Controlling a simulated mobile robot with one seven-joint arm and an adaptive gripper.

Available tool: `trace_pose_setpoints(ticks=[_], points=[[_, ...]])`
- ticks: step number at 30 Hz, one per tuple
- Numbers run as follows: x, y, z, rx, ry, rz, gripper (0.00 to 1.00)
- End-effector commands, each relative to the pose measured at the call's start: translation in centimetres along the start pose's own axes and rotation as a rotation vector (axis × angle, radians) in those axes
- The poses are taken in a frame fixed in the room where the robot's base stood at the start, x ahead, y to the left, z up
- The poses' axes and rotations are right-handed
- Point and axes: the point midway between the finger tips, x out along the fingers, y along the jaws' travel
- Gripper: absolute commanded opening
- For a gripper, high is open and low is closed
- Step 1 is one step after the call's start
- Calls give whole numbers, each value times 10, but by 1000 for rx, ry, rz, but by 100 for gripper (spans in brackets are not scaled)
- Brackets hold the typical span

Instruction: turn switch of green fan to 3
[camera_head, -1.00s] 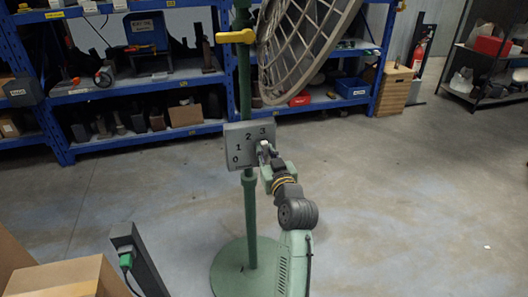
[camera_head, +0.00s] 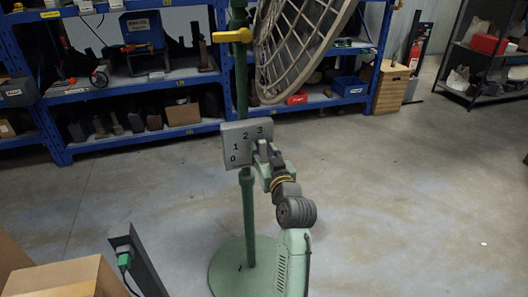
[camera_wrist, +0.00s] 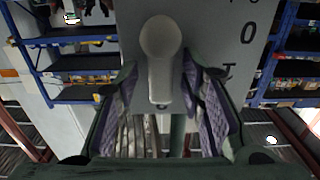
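The green fan's grey switch box (camera_head: 236,146) is on the green pole, with 0, 1, 2 and 3 printed on its face. In the wrist view the pale switch lever (camera_wrist: 161,60) has a round hub and a narrow arm lying between my fingers. My gripper (camera_wrist: 160,95) is open, with a purple-grey pad on each side of the lever and a small gap on both sides. In the head view my gripper (camera_head: 265,154) is at the right edge of the box, below the 3, and largely hides the lever.
The fan's caged head (camera_head: 300,50) hangs above and right of the box. A yellow handle (camera_head: 232,36) sticks out from the pole. Blue shelves (camera_head: 90,92) stand behind. A cardboard box (camera_head: 70,277) and a dark post are at lower left. The floor right is clear.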

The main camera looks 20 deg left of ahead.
Motion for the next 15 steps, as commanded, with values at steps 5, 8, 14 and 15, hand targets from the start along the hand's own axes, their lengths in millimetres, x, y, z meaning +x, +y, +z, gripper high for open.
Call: trace_pose_setpoints(ticks=[5, 8, 14, 15], points=[[0, 0, 0, -1, 0, 0, 38], [0, 0, 0, -1, 0, 0, 38], [-18, 0, 0, -1, 0, 1, 38], [-25, 0, 0, -1, -1, 2, 38]])
